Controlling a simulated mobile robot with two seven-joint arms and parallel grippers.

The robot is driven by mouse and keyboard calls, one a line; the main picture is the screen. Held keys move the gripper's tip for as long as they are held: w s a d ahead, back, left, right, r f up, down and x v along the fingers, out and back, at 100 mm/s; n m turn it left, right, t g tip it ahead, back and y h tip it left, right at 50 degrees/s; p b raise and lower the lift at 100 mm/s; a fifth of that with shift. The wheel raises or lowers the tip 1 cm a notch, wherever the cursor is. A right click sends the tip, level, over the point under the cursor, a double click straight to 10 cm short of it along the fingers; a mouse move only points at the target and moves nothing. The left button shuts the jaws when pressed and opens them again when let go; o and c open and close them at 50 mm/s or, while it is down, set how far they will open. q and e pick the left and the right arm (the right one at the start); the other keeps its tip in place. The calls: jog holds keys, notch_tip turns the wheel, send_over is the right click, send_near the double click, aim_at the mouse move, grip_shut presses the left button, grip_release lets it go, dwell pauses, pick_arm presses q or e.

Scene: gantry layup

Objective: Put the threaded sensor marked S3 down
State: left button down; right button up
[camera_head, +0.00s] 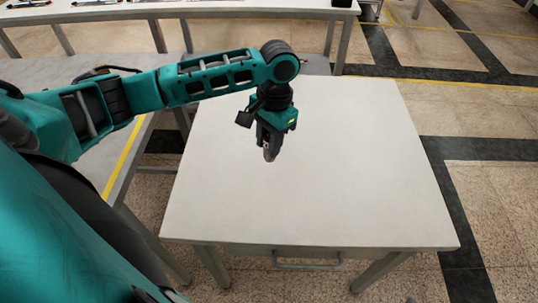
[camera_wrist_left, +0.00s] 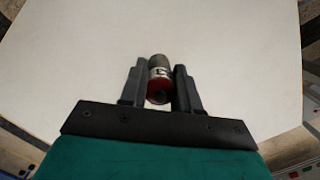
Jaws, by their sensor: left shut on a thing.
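My left gripper (camera_head: 269,152) points down over the white table (camera_head: 350,190), around its middle. In the left wrist view the left gripper (camera_wrist_left: 160,88) is shut on the threaded sensor (camera_wrist_left: 159,69), with one finger on each side. The sensor is a short cylinder with a dark grey end, a light band with a dark mark, and a red end. The mark is too small to read for sure. In the head view the sensor is mostly hidden by the fingers. I cannot tell whether it touches the table top. My right gripper is not in view.
The white table top is otherwise bare, with free room all around the gripper. A grey table (camera_head: 60,72) with a yellow edge stripe adjoins at the left. A long bench (camera_head: 230,8) with several small items stands at the back. Open floor lies to the right.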

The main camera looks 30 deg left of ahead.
pick_arm(q)
notch_tip(320, 180, down, 5)
jog(key=shift+r+b, duration=0.2)
jog(key=shift+b, duration=0.25)
jog(key=shift+f, duration=0.25)
jog(key=c, duration=1.2)
grip_release()
jog(key=shift+f, duration=0.15)
jog(key=shift+c, duration=0.2)
jog(key=o, duration=0.4)
jog(key=shift+o, duration=0.2)
jog(key=r, duration=0.4)
jog(key=w+r+p, duration=0.1)
jog(key=r, duration=0.3)
jog(key=r+p, duration=0.1)
jog(key=r, duration=0.3)
jog(key=shift+w+d+r, duration=0.1)
jog(key=shift+w+d, duration=0.1)
